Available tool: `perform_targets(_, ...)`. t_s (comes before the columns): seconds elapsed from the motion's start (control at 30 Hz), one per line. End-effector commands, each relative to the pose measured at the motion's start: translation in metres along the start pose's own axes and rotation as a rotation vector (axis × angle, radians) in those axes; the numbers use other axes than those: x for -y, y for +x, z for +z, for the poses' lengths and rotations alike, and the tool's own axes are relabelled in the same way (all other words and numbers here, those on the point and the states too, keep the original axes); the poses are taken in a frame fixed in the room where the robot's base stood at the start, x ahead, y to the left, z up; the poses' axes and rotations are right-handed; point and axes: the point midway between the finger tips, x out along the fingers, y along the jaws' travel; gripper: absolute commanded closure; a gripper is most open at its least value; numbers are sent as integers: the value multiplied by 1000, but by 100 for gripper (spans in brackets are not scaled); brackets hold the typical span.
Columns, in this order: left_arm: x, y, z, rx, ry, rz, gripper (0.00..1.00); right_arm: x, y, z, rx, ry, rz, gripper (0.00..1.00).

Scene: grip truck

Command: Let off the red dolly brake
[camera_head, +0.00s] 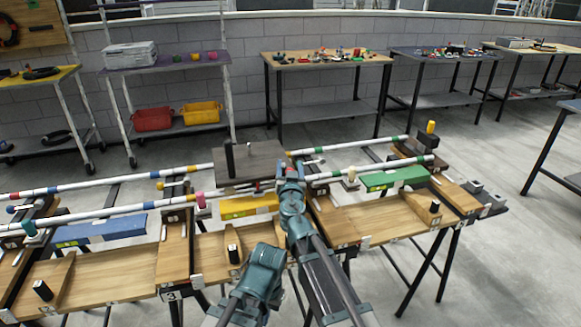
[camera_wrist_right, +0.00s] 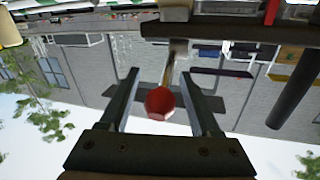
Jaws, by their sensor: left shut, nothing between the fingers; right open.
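The dark dolly platform (camera_head: 250,162) sits across the white rails, with a black post standing on its left side. In the right wrist view, which is upside down, a red ball knob (camera_wrist_right: 160,103) on a thin lever (camera_wrist_right: 171,68) appears between my right fingers (camera_wrist_right: 160,76). The fingers are open, with a gap on both sides of the knob. My left gripper (camera_head: 265,256) is lower, in front of the bench, shut and empty.
Rails with coloured bands run left and right over a wooden bench (camera_head: 375,220). Blue (camera_head: 100,231), yellow (camera_head: 248,207) and green (camera_head: 395,179) blocks lie below the rails. A yellow-topped post (camera_head: 430,133) stands at the right end. Work tables line the back wall.

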Motion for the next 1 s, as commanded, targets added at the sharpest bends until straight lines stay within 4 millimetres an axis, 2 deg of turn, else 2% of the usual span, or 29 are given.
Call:
perform_targets(0.07,0,0,0,0,0,0,100,0,0,0,0,0,0,40)
perform_targets(0.4,0,0,0,0,0,0,100,0,0,0,0,0,0,100)
perform_targets(1.0,0,0,0,0,0,0,100,0,0,0,0,0,1,100)
